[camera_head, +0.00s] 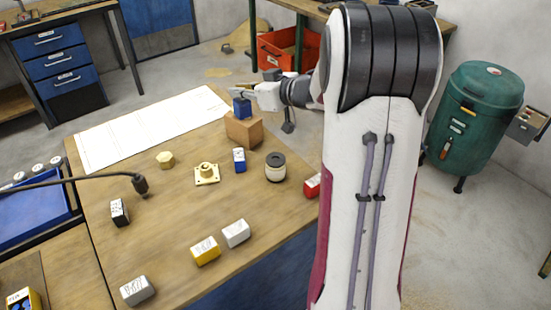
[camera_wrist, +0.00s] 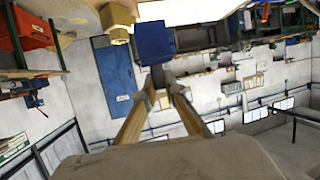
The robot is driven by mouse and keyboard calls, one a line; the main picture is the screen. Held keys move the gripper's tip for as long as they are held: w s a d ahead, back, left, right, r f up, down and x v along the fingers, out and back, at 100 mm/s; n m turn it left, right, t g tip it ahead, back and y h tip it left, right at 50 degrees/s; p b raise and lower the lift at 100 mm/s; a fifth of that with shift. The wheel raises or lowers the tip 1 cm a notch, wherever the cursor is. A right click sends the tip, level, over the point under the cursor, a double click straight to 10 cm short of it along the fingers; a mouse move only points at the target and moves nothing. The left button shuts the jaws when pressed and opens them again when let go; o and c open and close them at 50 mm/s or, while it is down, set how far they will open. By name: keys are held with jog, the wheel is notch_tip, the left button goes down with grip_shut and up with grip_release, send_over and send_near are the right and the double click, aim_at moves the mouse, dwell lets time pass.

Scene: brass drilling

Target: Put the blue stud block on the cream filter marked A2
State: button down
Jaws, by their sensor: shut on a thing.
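A blue block (camera_head: 242,108) is between my gripper's fingertips (camera_head: 246,93), directly over a wooden block (camera_head: 243,130); I cannot tell whether it still touches that block. In the wrist view my gripper (camera_wrist: 162,78) is shut on the same blue block (camera_wrist: 154,43) at its tips. A second blue block (camera_head: 239,160) with white markings stands on the table below. No A2 mark is readable, so I cannot tell which is the filter.
A yellowish hexagonal piece (camera_head: 165,159), a black-and-white block (camera_head: 119,212), a yellow block (camera_head: 205,250), white block (camera_head: 236,233), grey block (camera_head: 138,290) and red block (camera_head: 312,185) stand on the table. White sheets (camera_head: 150,125) cover the far edge.

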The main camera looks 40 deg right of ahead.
jog(key=s+f+v, duration=0.1)
jog(key=f+v, duration=0.1)
jog(key=v, duration=1)
jog(key=shift+s+a, duration=0.2)
jog(key=shift+a, duration=0.05)
jog(key=shift+f, duration=0.1)
notch_tip(320, 180, down, 6)
jog(key=shift+f, duration=0.25)
jog(key=shift+f, duration=1.75)
jog(key=shift+f, duration=0.1)
